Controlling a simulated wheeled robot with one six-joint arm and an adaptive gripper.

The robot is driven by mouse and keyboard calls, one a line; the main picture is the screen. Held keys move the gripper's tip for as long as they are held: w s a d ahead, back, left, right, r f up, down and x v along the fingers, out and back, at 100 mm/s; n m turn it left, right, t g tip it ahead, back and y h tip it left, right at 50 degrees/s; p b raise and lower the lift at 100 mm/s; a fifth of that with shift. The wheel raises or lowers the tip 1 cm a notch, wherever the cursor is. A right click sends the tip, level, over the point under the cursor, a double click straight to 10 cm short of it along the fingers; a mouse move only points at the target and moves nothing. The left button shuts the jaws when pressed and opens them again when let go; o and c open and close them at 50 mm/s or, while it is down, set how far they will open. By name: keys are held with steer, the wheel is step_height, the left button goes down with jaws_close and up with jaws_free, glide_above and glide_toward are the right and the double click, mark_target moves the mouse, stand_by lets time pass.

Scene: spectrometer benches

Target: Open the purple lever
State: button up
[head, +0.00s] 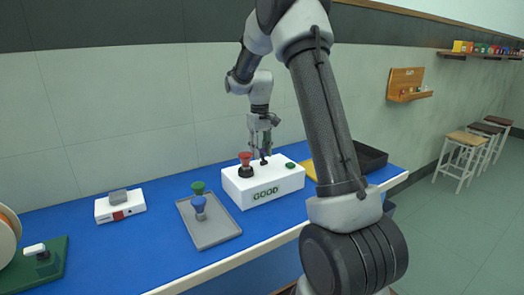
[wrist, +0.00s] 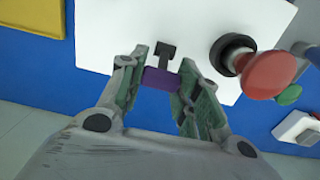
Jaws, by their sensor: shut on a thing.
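The purple lever (wrist: 161,79) sits on a white box (wrist: 130,22), just below a short black slot or stem on its top face in the wrist view. My gripper (wrist: 163,70) is shut on the purple lever, with a green-padded finger at each side of it. The lever is mostly hidden there behind the fingers.
A red knob (head: 245,159) stands left of my gripper and a green button (head: 290,165) right of it, on the same box. A grey tray (head: 214,238) with green and blue knobs lies left on the blue bench. A black tray (head: 368,158) stands right.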

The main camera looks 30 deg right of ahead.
steer(key=shift+w+f+g, duration=0.1)
steer(key=shift+w+g, duration=0.15)
steer(key=shift+g, duration=0.25)
steer(key=o, duration=1)
steer(key=shift+o, duration=0.2)
step_height(320, 180, up, 12)
steer(key=w, duration=0.1)
steer(key=shift+w, duration=0.35)
steer(key=shift+f, duration=0.1)
